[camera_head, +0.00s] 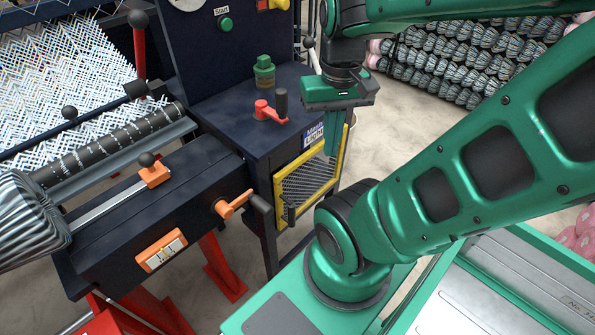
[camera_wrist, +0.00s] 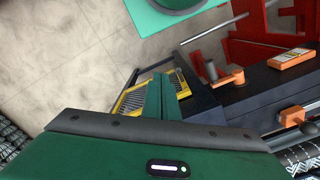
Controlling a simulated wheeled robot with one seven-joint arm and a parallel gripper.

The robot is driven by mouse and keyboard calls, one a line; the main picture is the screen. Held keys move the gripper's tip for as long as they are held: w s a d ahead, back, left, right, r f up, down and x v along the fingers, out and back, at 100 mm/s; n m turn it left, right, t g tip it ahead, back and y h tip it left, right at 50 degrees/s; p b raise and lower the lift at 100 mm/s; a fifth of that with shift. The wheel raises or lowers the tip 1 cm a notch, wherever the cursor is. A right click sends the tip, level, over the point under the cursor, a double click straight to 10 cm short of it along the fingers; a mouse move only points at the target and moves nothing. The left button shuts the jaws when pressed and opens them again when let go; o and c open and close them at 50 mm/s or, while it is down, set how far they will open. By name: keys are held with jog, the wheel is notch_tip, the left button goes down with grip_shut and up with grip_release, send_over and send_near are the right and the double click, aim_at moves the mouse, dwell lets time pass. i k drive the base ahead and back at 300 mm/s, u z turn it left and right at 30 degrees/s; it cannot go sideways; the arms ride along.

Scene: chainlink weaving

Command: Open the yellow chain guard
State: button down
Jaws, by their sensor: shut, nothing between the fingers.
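The yellow chain guard (camera_head: 309,184) is a yellow frame with grey mesh on the side of the dark blue machine cabinet, and it looks closed against it. A dark handle (camera_head: 289,214) sits at its lower left. In the wrist view the guard (camera_wrist: 133,100) shows partly, with my fingers covering its middle. My gripper (camera_head: 330,150) points down, shut and empty, near the guard's upper right edge. In the wrist view its fingertips (camera_wrist: 162,77) appear over the guard; whether they touch it I cannot tell.
An orange crank (camera_head: 232,205) with a dark grip juts out left of the guard. A red crank (camera_head: 268,110) and a green bottle (camera_head: 264,72) stand on the cabinet top. Wire rolls (camera_head: 460,55) are stacked behind. Bare floor (camera_head: 400,135) lies right of the guard.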

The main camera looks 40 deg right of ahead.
aim_at(283, 221)
jog(key=k, duration=1.1)
jog(key=u, duration=0.35)
jog(key=i, duration=0.7)
jog(key=u, duration=0.15)
